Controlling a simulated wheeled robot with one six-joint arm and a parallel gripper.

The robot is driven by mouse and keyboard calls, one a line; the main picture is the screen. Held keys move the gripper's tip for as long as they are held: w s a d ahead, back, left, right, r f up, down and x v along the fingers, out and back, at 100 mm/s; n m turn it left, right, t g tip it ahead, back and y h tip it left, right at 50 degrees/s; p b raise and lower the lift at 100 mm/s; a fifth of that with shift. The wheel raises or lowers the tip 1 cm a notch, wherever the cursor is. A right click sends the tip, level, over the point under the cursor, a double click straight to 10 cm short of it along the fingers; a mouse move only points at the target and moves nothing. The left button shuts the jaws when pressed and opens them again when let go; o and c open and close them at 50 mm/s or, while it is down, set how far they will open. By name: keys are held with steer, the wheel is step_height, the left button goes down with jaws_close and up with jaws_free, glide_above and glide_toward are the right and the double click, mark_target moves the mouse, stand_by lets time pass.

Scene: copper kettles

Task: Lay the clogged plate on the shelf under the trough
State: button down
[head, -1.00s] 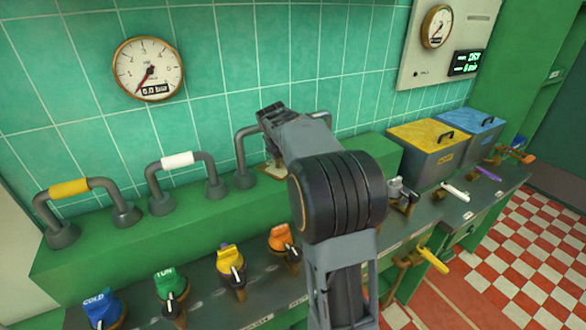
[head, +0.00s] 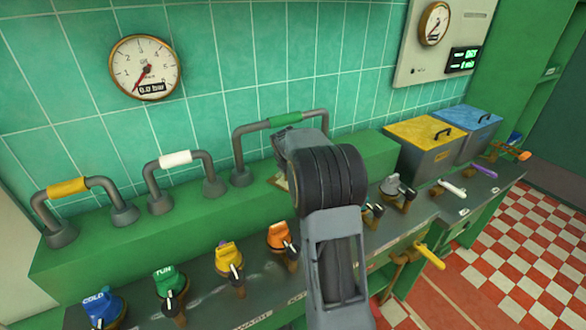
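I cannot make out the clogged plate, the trough or the shelf under it in the head view. My arm rises from the bottom right of centre and reaches over the counter toward the green ledge. Its black ribbed joint and grey links hide what lies behind them. My gripper itself does not show, so I cannot tell whether it holds anything. A small pale edge (head: 279,182) shows on the ledge just left of my arm; I cannot tell what it is.
Pipe handles in yellow (head: 67,187), white (head: 175,158) and green (head: 285,119) stand on the ledge. Several coloured valve knobs line the counter front. Yellow-lidded (head: 425,150) and blue-lidded (head: 466,132) boxes stand right. Checkered floor (head: 520,240) is open.

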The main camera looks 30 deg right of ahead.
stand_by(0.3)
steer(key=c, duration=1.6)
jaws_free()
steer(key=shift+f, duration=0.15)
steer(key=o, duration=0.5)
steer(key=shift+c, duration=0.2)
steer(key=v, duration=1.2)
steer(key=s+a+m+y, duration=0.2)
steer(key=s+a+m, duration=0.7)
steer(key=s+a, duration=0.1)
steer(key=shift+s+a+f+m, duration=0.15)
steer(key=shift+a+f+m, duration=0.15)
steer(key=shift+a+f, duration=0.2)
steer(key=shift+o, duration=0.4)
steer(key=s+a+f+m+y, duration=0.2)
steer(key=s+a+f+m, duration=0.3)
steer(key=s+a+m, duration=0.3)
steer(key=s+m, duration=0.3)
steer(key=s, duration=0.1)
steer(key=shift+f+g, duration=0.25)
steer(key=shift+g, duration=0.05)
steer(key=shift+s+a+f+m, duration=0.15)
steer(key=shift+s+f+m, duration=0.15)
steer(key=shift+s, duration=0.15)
